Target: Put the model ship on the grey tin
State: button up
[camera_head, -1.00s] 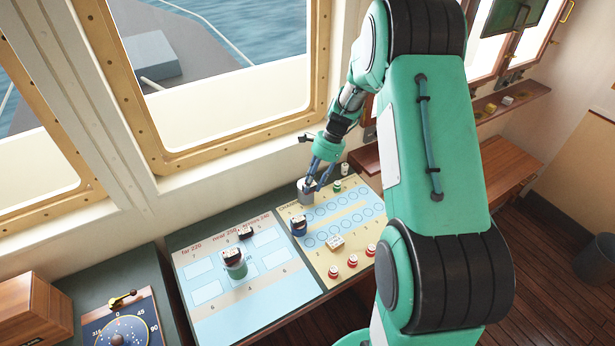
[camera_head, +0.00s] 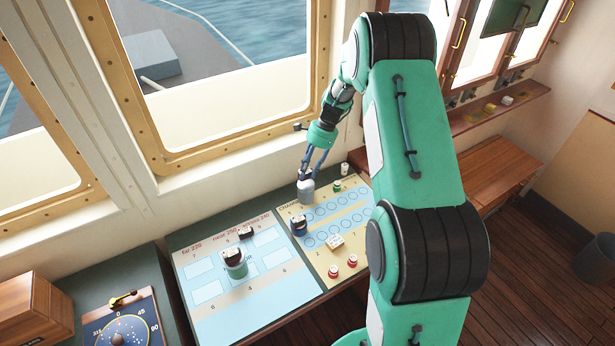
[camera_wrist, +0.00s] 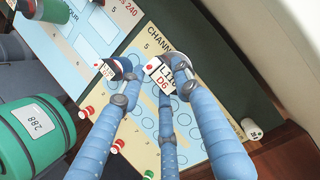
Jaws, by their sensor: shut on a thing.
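My gripper (camera_head: 307,172) stands over the far left corner of the yellow channel chart. In the wrist view its blue fingers (camera_wrist: 160,86) are closed around the model ship (camera_wrist: 160,73), whose white top has a red dot and dark lettering. The grey tin (camera_head: 305,196) stands upright on the chart, directly below the fingertips. The ship is at the tin's top; I cannot tell whether it touches. In the wrist view the ship and fingers hide most of the tin.
A blue tin (camera_head: 298,229) with a white-topped piece stands close by, left and nearer. A green tin (camera_head: 237,270) carries another piece on the blue chart (camera_head: 205,320). Small red-and-white pieces (camera_head: 333,271) and a white block (camera_head: 335,242) lie on the yellow chart.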

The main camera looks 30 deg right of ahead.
aim_at(310, 171)
jog(key=shift+f, duration=1.7)
jog(key=shift+f, duration=0.1)
jog(key=o, duration=1)
jog(key=v, duration=1.2)
